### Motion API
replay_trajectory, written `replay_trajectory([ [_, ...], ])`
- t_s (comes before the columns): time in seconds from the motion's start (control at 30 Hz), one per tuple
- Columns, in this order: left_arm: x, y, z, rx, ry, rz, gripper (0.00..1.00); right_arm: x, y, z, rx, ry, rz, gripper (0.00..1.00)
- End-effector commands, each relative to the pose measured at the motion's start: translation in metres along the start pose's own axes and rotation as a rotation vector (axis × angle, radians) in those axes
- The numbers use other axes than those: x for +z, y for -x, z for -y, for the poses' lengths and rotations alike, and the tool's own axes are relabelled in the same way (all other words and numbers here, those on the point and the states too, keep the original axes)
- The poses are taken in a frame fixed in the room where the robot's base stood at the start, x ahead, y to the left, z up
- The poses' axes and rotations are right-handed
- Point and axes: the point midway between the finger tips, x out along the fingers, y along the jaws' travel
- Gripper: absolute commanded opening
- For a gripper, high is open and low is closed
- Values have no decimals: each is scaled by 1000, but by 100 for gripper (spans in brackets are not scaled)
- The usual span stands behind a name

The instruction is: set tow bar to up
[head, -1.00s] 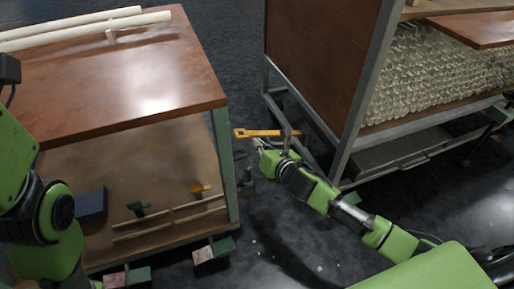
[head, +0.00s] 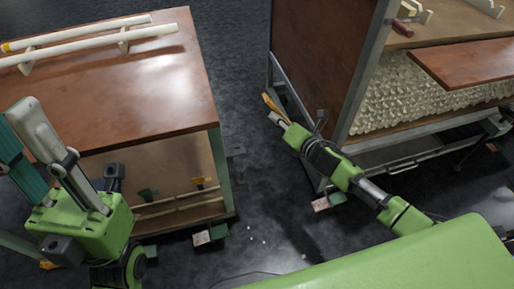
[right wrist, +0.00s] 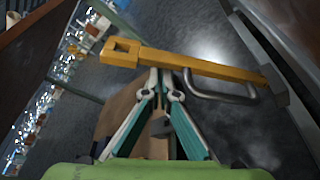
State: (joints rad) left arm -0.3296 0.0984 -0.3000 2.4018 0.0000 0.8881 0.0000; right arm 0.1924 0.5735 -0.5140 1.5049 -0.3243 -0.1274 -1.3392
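The tow bar (head: 271,104) is an orange-yellow bar beside the lower left end of the right cart (head: 325,65), slanting up to the left in the head view. In the right wrist view the tow bar (right wrist: 195,66) runs across the picture, with a square-holed end at left and a grey block at right. My right gripper (head: 284,121) is at the bar. In the right wrist view its teal fingers (right wrist: 160,76) come together at the tips, against or just below the bar. My left gripper (head: 60,160) is raised close to the camera at left; its fingertip gap is unclear.
A left cart (head: 130,95) carries white tubes (head: 90,42) on top and small tools on its lower shelf. Dark floor (head: 245,70) is open between the carts.

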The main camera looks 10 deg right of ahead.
Motion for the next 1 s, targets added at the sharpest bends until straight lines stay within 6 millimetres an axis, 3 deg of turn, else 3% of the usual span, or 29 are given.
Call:
replay_trajectory([
  [0.03,-1,-1,0,-5,2,13,25,8,2,-3,1,3,3,0],
  [0.3,-3,-10,0,-5,2,11,25,19,6,2,1,4,2,0],
  [1.0,-2,-7,0,-5,2,12,25,17,5,7,0,2,1,0],
])
